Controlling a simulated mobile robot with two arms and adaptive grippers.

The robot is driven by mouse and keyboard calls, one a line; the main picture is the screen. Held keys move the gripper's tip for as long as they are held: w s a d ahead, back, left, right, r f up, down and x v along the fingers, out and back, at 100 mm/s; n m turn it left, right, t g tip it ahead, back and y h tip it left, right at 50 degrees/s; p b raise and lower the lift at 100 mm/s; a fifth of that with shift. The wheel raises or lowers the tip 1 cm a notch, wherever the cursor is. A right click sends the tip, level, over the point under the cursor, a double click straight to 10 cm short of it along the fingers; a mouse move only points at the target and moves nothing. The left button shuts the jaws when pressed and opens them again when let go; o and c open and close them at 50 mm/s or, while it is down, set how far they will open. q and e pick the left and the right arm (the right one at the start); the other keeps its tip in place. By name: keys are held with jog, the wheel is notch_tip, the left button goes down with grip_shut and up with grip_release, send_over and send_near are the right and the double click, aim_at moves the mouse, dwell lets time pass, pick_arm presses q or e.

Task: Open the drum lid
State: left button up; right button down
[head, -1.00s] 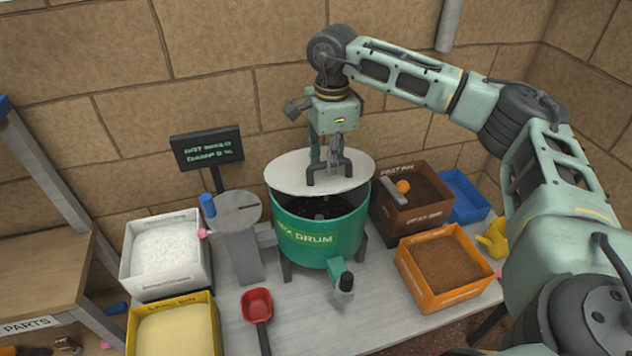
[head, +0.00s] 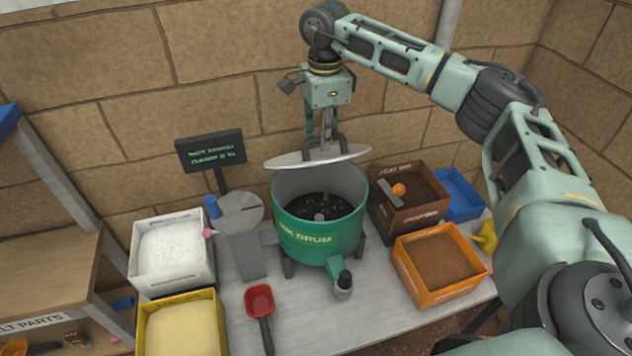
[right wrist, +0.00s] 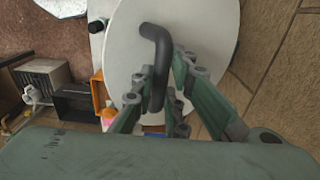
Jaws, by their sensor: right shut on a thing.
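The green mix drum (head: 318,232) stands on the table, its mouth open to view with dark material and a hub inside. My right gripper (head: 324,150) is shut on the lid's dark handle above the drum. In the right wrist view the fingers (right wrist: 170,90) close around the bent handle (right wrist: 157,50), with the white lid (right wrist: 205,30) behind it. Whether the lid's back edge touches the drum is hidden. My left gripper is not in view.
A red scoop (head: 260,300) lies in front. Brown (head: 410,222), orange (head: 445,295) and blue (head: 474,205) bins stand right. A sign (head: 210,151) stands behind.

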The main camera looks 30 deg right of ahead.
jog(key=shift+w+r, duration=0.1)
jog(key=shift+w, duration=0.05)
jog(key=shift+w+r+p, duration=0.45)
jog(key=shift+r+p, duration=0.05)
jog(key=shift+p, duration=0.1)
jog(key=w+r+p, duration=0.1)
jog(key=w+d+p, duration=0.1)
jog(key=w, duration=0.1)
jog(key=w+r+p, duration=0.1)
jog(key=p, duration=0.1)
jog(key=shift+w+d+r, duration=0.15)
jog(key=shift+w+r, duration=0.1)
jog(key=shift+r, duration=0.1)
jog(key=c, duration=1.7)
grip_release()
jog(key=shift+r, duration=0.1)
